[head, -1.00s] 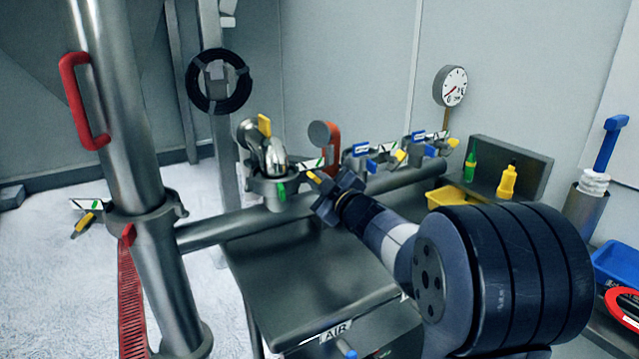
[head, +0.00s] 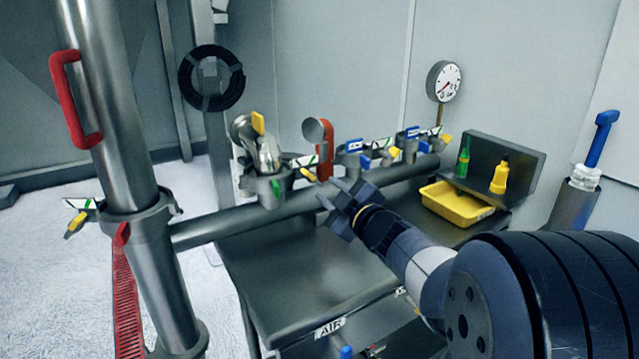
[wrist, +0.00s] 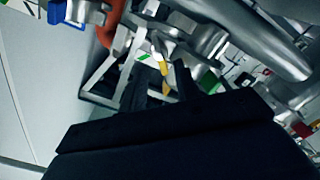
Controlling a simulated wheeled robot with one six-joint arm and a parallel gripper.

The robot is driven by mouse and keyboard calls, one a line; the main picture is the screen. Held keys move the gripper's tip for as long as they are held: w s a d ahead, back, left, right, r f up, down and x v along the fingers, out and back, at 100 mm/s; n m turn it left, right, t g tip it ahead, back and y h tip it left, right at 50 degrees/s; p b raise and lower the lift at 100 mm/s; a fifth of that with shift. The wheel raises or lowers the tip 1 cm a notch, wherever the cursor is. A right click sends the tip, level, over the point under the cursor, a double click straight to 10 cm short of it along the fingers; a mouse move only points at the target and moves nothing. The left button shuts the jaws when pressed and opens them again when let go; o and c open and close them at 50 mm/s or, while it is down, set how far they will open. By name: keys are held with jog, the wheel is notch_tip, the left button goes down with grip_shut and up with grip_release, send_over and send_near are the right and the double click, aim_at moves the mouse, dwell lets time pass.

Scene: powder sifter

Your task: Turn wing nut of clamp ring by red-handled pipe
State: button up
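A large steel pipe (head: 120,155) with a red handle (head: 73,98) stands at the left of the head view. A clamp ring (head: 143,217) goes around it, with a yellow wing nut (head: 76,226) beside a green-and-white tag on its left. My gripper (head: 335,197) is well to the right, above the bench, apart from this clamp ring.
A horizontal pipe (head: 220,228) runs from the upright pipe behind the steel bench (head: 285,283). Several clamps with blue and yellow parts line it. A yellow tray (head: 457,205) and bottles stand at the right. A red slotted strip (head: 126,295) hangs at the front left.

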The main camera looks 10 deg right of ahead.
aim_at(316, 181)
jog(key=shift+v, duration=1.65)
jog(key=x, duration=1.1)
jog(key=shift+f, duration=0.1)
